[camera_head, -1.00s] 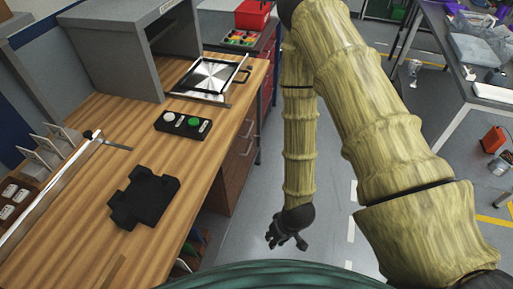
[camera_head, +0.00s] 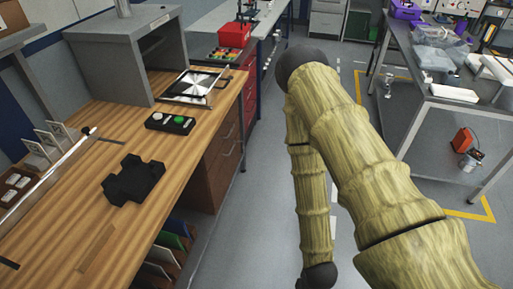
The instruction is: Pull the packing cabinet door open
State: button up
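I cannot tell for sure which thing is the packing cabinet or its door. A brown cabinet unit (camera_head: 213,175) with metal bar handles stands under the wooden bench, its fronts facing the aisle and looking closed. A red drawer unit (camera_head: 250,97) stands behind it. My gripper is out of view. My yellow-brown arm hangs in the aisle right of the bench, and its dark wrist joint meets the bottom edge of the picture. No contact between my arm and any furniture shows.
The wooden bench (camera_head: 60,240) holds a black fixture (camera_head: 133,180), a button box (camera_head: 170,123) and a grey hood (camera_head: 125,55). Coloured folders stand below it. A metal table (camera_head: 445,95) is at the right, with a red object (camera_head: 462,140) beneath. Grey floor between is clear.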

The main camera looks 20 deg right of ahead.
aim_at(217, 190)
jog(key=z, duration=0.3)
jog(key=i, duration=1.3)
jog(key=u, duration=0.45)
